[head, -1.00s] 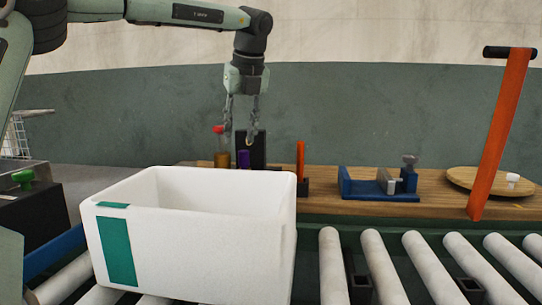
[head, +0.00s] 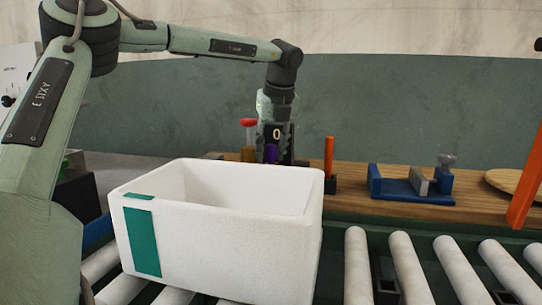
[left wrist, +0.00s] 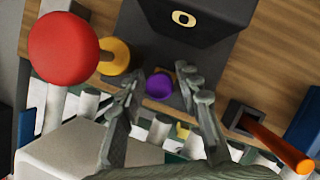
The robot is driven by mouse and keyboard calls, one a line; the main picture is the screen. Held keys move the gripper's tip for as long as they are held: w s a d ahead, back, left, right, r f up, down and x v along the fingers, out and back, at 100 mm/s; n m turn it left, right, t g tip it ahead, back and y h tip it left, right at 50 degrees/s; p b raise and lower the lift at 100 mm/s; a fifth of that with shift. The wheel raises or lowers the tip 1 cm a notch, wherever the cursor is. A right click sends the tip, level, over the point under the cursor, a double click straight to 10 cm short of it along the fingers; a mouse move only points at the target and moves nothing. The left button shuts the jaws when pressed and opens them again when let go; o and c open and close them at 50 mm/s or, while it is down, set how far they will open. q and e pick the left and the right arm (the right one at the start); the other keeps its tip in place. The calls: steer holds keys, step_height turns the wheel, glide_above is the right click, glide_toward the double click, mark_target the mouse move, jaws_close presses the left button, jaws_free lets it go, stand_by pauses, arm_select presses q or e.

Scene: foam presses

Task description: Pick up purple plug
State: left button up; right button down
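The small purple plug (head: 271,153) stands by a dark block behind the white box, partly hidden by my gripper. It also shows as a round purple top in the left wrist view (left wrist: 160,86). My left gripper (head: 272,148) points down at it. In the left wrist view, the fingers (left wrist: 163,84) are open, one on each side of the plug, with gaps showing. I cannot tell how deep the fingertips reach beside it. My right gripper is in neither view.
A red-topped piece with a yellow base (left wrist: 64,48) stands close on the left. A dark block (left wrist: 195,25) is behind the plug. An orange handle (head: 329,157) stands to the right. The white foam box (head: 220,240) is in front, on rollers. A blue fixture (head: 395,185) is farther right.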

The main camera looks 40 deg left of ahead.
arm_select(q)
jaws_close()
steer(key=shift+r, duration=0.15)
